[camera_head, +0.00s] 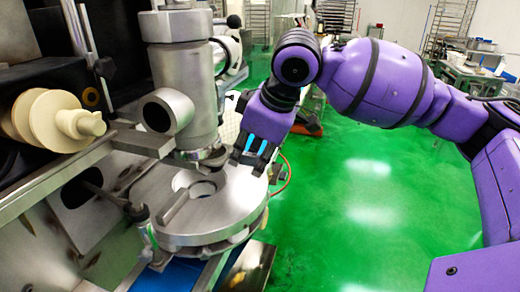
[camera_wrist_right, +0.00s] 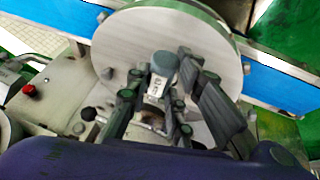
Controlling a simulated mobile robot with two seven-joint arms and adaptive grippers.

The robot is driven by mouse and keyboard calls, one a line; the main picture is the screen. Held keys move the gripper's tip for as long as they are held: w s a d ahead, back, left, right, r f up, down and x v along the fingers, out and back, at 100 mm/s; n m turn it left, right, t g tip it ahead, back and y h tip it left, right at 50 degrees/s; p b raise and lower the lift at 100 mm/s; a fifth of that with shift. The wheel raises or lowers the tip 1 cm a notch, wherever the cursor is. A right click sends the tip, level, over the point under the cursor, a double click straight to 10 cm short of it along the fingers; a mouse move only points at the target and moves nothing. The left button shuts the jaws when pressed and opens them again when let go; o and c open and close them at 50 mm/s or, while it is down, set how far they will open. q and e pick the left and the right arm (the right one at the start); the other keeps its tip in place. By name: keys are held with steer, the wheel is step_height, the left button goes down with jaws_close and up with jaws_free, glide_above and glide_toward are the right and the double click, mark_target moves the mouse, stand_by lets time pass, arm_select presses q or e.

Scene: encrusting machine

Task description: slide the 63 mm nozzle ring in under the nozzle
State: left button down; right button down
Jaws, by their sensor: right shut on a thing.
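The nozzle (camera_head: 193,100) is the upright steel cylinder of the machine, above a round steel disc (camera_head: 235,207). My right gripper (camera_head: 246,162) is just right of the nozzle's lower end, low over the disc. In the right wrist view my right gripper (camera_wrist_right: 158,72) is shut on a small grey piece with a pale marked tab (camera_wrist_right: 160,78), which I take to be part of the nozzle ring. In the head view a flat grey part (camera_head: 210,158) shows at the nozzle's foot, beside the fingers; whether it is the ring or fully under the nozzle I cannot tell. My left gripper is not in view.
A cream spiral part (camera_head: 52,118) sticks out at the left. A thin rod with a knob (camera_head: 140,215) stands at the disc's front left. Blue belt (camera_wrist_right: 285,85) lies beside the disc. The green floor (camera_head: 370,200) at the right is clear under my arm.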

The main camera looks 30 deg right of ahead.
steer(key=shift+w+a+r+p, duration=0.25)
steer(key=shift+w+a+p, duration=0.25)
steer(key=shift+a, duration=0.05)
steer(key=shift+w+a+p, duration=0.5)
steer(key=shift+w+p, duration=0.1)
steer(key=shift+w, duration=0.1)
steer(key=shift+w+a+f, duration=0.15)
steer(key=shift+w+a, duration=0.15)
steer(key=shift+w, duration=0.05)
steer(key=c, duration=1.5)
jaws_free()
steer(key=shift+o, duration=1.1)
steer(key=shift+s+f, duration=0.1)
